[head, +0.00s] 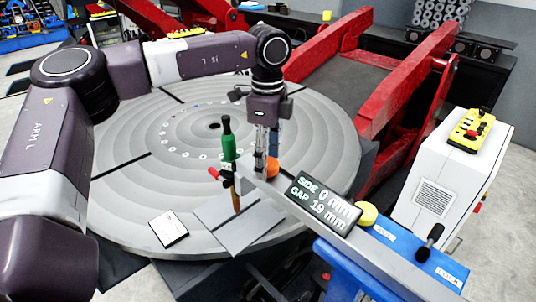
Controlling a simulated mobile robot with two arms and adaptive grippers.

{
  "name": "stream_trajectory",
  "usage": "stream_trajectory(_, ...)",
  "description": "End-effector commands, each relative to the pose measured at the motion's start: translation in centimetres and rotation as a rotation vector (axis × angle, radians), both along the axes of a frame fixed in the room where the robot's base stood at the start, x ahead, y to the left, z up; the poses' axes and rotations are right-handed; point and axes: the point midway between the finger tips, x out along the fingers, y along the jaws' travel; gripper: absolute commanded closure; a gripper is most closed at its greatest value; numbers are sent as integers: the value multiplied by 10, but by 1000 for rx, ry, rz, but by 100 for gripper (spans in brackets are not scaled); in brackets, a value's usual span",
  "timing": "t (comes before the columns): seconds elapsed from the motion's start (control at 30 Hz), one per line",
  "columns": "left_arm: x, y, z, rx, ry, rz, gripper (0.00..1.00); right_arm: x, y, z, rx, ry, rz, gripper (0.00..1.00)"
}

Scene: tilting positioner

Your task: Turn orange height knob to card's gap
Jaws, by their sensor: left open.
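The orange height knob (272,167) sits at the far end of a grey beam, beside the green torch (229,150), partly hidden by my gripper. My left gripper (266,148) points down just over the knob, its fingers open; I cannot tell whether they touch it. The display (322,204) on the beam reads SIDE 0 mm, GAP 19 mm. The white card (168,229) lies on the round table at the front left; its writing is too small to read. The torch tip is above flat grey plates (240,222). My right gripper is not in view.
A yellow knob (367,213) sits farther along the beam. A white cabinet with a yellow pendant (468,130) stands at right. Red arms (400,90) flank the round table (120,200).

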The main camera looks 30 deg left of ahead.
Motion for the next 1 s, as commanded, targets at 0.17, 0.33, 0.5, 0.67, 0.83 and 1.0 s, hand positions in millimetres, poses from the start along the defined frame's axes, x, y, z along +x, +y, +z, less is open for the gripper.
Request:
stream_trajectory(0.17, 0, 0, -3, 0, 0, 0, 43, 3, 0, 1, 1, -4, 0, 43)
stream_trajectory(0.33, 0, 0, -3, 0, 0, 0, 51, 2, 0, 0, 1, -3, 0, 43)
stream_trajectory(0.5, 0, 0, -2, 0, 0, 0, 70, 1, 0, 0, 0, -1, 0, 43)
stream_trajectory(0.67, 0, 0, -2, 0, -1, -1, 85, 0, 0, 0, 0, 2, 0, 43)
stream_trajectory(0.83, 0, 0, -3, 0, -1, -11, 85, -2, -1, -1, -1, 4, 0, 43)
stream_trajectory(1.0, 0, 0, -5, 0, -1, -60, 85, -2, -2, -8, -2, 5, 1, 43)
